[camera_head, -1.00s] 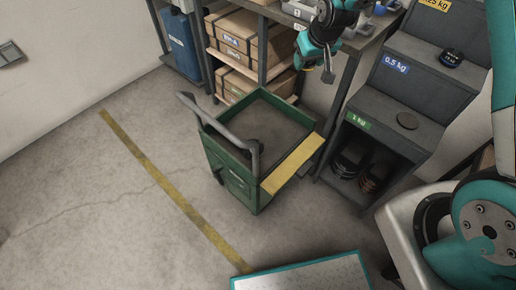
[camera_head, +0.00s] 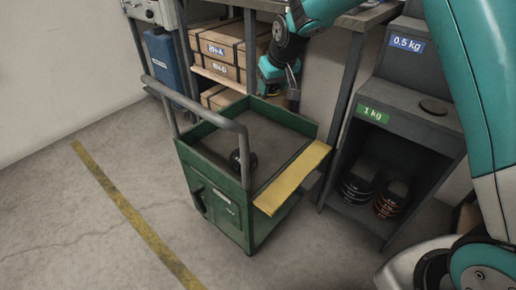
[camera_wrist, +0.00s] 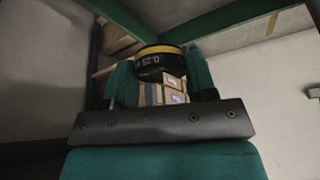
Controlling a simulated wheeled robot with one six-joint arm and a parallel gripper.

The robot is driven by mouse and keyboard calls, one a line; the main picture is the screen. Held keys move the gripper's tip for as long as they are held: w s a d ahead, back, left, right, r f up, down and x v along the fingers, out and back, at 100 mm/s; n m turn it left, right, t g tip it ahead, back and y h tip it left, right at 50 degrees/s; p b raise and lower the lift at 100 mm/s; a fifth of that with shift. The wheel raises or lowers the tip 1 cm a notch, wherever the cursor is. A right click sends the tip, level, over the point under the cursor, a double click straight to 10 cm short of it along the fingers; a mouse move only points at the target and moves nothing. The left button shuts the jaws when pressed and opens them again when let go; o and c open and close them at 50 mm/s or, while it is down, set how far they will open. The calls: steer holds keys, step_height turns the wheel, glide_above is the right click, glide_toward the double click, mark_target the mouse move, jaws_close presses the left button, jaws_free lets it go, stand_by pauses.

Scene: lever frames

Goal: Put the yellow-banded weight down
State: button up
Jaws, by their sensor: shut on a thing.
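My gripper (camera_head: 280,76) hangs from the arm at the top of the head view, in front of the shelf and by the cart's back edge. In the wrist view my gripper (camera_wrist: 160,84) is shut on the yellow-banded weight (camera_wrist: 160,67), a black disc with a yellow band and a 0.25 mark. The weight is held between the two teal fingers.
A stepped rack (camera_head: 395,125) stands right of the cart, with 0.5 kg and 1 kg labels and a disc (camera_head: 434,106) on the 1 kg step. A yellow strip (camera_head: 292,178) lies along the cart's right rim. A grey handle (camera_head: 205,107) rises at its left. Crates (camera_head: 225,55) stand behind.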

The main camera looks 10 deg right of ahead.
mark_target(269, 141)
step_height(269, 141, down, 18)
steer(key=b, duration=0.6)
steer(key=shift+f+b, duration=0.15)
steer(key=shift+b, duration=0.15)
steer(key=shift+f, duration=0.1)
steer(key=o, duration=1.1)
steer(key=shift+c, duration=0.2)
steer(key=p+v, duration=0.5)
steer(key=v, duration=0.7)
steer(key=s+a+r+n+g+y, duration=0.2)
steer(key=s+a+r, duration=0.2)
steer(key=s+r, duration=0.75)
steer(key=s+a+r+n+g, duration=0.1)
steer(key=s, duration=1)
steer(key=s+a+r+n+g+y, duration=0.1)
steer(key=s+r, duration=0.1)
steer(key=s, duration=1)
steer(key=shift+r+n, duration=0.3)
